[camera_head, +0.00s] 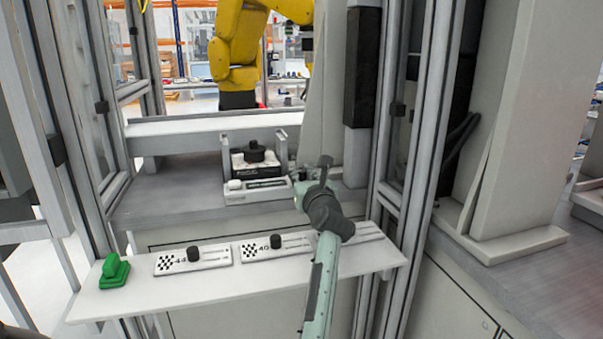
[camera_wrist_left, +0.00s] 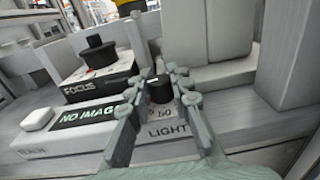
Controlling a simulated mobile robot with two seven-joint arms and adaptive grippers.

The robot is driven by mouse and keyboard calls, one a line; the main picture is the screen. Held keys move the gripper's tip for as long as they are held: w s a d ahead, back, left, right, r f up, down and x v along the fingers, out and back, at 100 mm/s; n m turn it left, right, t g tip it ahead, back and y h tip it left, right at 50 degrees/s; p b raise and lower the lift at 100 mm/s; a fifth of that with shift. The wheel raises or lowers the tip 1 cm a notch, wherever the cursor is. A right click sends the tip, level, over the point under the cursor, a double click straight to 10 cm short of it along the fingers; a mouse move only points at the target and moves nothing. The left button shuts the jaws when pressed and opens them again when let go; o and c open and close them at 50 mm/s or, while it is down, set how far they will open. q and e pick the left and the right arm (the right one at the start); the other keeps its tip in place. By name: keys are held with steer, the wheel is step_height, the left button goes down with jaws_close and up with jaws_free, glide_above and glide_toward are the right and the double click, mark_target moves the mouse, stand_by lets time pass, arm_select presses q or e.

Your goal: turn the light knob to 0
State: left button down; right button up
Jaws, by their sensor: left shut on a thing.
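In the left wrist view the light knob (camera_wrist_left: 160,90) is a small black cylinder on a pale panel marked "LIGHT" (camera_wrist_left: 168,130). A number that looks like 50 shows just in front of it. My left gripper (camera_wrist_left: 159,80) has its grey-green fingers on both sides of the knob and is shut on it. In the head view my left gripper (camera_head: 308,186) reaches up from the bottom to the right end of the control panel (camera_head: 258,196). It hides the light knob there. My right gripper is not in view.
A box with a black focus knob (camera_head: 255,153) stands left of the gripper, behind a small screen and white button (camera_head: 235,184). The front shelf (camera_head: 130,302) bears knob plates and a green object (camera_head: 114,270). Frame posts (camera_head: 396,150) stand to the right.

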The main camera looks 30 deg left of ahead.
mark_target(301, 171)
arm_select(q)
steer(key=shift+f, duration=0.15)
steer(key=c, duration=1.3)
jaws_free()
steer(key=shift+c, duration=0.2)
steer(key=shift+r, duration=0.2)
step_height(301, 171, up, 10)
steer(key=shift+f, duration=0.1)
steer(key=shift+f, duration=0.1)
